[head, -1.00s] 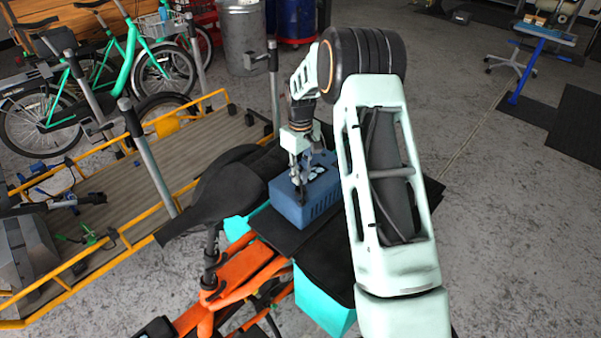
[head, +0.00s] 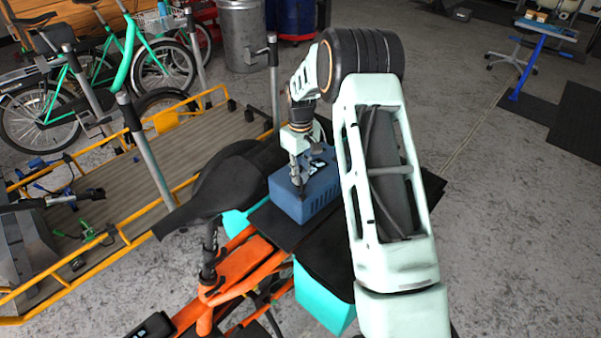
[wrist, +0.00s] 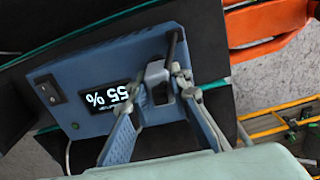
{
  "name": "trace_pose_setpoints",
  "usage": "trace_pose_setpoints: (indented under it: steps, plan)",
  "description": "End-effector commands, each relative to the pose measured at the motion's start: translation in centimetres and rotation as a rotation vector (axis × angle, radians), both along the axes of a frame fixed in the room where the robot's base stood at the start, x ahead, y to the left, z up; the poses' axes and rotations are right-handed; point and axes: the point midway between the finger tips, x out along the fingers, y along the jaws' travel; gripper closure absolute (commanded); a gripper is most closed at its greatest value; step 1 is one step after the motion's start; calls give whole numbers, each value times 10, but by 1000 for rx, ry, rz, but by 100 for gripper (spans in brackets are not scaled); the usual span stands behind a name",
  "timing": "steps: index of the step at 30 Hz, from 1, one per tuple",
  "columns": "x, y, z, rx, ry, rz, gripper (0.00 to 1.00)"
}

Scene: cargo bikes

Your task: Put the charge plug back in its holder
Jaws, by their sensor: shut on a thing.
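The charger is a blue box (head: 305,203) on the black rack of an orange cargo bike. Its top shows a lit 55 % display (wrist: 113,97) and a black switch (wrist: 47,88) in the wrist view. My gripper (head: 299,180) is over the top of the box, pointing down. In the wrist view my gripper (wrist: 160,92) is shut on a grey piece, which looks like the charge plug (wrist: 156,74). A dark rod or cable (wrist: 175,46) rises beside it. I cannot tell whether the plug touches its holder, which the fingers and plug hide.
The bike's black saddle (head: 228,185) is just left of the box. Orange frame tubes (head: 250,262) and a turquoise pannier (head: 322,297) lie below. A yellow-railed platform (head: 130,165) stands at left, with green bikes behind it.

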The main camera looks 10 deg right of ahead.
Motion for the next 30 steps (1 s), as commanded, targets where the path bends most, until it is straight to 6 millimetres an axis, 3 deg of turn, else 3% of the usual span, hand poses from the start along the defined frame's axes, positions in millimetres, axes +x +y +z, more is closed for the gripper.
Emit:
trace_pose_setpoints:
  steps: [2, 3, 8, 20, 30]
  plan:
    - [0, 0, -3, 0, 0, 0, 100]
    - [0, 0, -2, 0, 0, 0, 80]
    - [0, 0, -2, 0, 0, 0, 62]
    - [1, 0, 7, 0, -1, 0, 62]
    - [1, 0, 74, 0, -5, 0, 62]
